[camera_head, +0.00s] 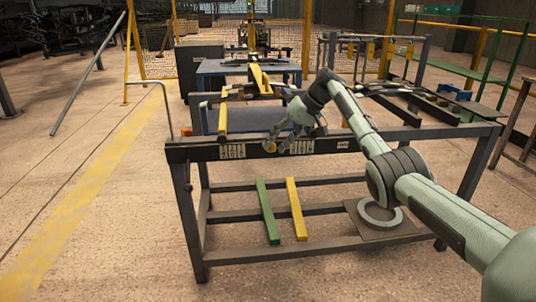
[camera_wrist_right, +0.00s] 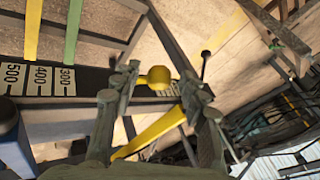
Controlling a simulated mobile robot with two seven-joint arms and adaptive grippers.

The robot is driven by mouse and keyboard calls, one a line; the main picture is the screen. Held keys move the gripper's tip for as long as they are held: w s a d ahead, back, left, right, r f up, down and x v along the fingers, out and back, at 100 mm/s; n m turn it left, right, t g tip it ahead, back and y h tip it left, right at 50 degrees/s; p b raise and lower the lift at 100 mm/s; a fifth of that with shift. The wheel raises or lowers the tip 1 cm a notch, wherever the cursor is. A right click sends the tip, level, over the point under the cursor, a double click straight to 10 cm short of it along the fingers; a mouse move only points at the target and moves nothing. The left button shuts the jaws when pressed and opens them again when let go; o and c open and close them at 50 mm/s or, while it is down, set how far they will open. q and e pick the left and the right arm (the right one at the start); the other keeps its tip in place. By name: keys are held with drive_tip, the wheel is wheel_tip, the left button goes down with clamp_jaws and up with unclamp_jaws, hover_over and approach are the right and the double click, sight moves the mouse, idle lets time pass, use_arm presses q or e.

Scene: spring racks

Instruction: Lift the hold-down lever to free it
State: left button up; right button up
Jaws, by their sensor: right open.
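A yellow ball knob (camera_head: 270,146) shows at the front beam of the rack, and I take it to be the end of the hold-down lever. It also shows in the right wrist view (camera_wrist_right: 158,76), with a yellow bar (camera_wrist_right: 152,135) nearer the camera. My right gripper (camera_head: 297,131) is over the front beam, close to the knob. In the wrist view its open fingers (camera_wrist_right: 160,86) appear on either side of the knob. I cannot tell whether they touch it. Most of the lever's shaft is hidden. My left gripper is not in view.
The dark front beam (camera_head: 208,151) carries number labels. A green bar (camera_head: 267,210) and a yellow bar (camera_head: 296,208) lean across the lower rails. A ring on a plate (camera_head: 380,214) lies on the lower right.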

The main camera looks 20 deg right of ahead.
drive_tip(key=shift+v, duration=2.6)
